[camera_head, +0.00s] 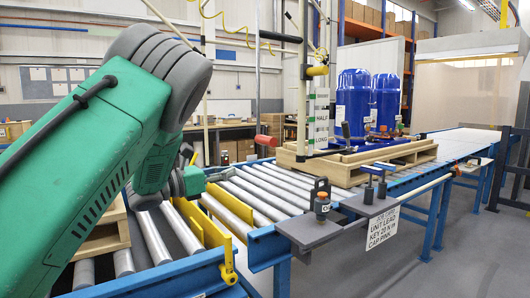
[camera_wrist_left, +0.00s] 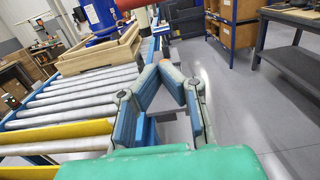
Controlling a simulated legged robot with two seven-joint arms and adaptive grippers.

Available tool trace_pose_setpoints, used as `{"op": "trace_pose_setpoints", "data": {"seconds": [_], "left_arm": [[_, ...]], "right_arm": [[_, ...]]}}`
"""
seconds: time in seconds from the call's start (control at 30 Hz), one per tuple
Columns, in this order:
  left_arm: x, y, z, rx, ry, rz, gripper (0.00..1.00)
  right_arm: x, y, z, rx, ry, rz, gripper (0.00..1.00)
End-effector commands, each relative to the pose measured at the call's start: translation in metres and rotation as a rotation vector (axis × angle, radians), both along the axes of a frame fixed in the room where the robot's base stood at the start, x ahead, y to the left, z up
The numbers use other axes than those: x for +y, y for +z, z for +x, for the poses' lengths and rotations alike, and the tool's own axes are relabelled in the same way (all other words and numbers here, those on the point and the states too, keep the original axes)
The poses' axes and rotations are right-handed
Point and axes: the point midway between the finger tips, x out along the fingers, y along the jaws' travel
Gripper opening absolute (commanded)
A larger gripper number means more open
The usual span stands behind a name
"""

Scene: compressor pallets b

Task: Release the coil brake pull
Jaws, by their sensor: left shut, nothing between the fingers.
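No part in view is clearly marked as the coil brake pull. A red grip (camera_head: 266,140) stands out beside the upright pole, and a red cylinder (camera_wrist_left: 130,4) shows at the top of the left wrist view. A yellow fitting (camera_head: 228,266) hangs at the near end of the conveyor. My right gripper is not in view.
Blue compressors (camera_head: 354,100) stand on a wooden pallet (camera_head: 345,172) on the roller conveyor. Yellow guards (camera_head: 226,213) stand up between the rollers. A dark shelf (camera_head: 320,231) with small fittings and a sign juts from the near side. Open floor lies at the right.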

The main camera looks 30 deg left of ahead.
Motion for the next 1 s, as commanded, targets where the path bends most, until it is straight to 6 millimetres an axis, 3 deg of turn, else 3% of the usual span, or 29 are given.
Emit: {"op": "trace_pose_setpoints", "data": {"seconds": [0.27, 0.7, 0.8, 1.0], "left_arm": [[0.003, -0.003, 0.014, 0.002, -0.001, -0.009, 0.0], [-0.039, 0.005, 0.096, 0.002, -0.001, -0.004, 0.0], [-0.038, 0.025, 0.096, -0.002, 0.002, -0.005, 0.0], [-0.035, 0.039, 0.099, 0.0, 0.003, -0.009, 0.0]], "right_arm": [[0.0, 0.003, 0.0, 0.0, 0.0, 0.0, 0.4], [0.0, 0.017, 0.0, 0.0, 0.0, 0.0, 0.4], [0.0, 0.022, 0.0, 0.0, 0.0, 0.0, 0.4], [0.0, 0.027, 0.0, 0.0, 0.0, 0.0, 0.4]]}}
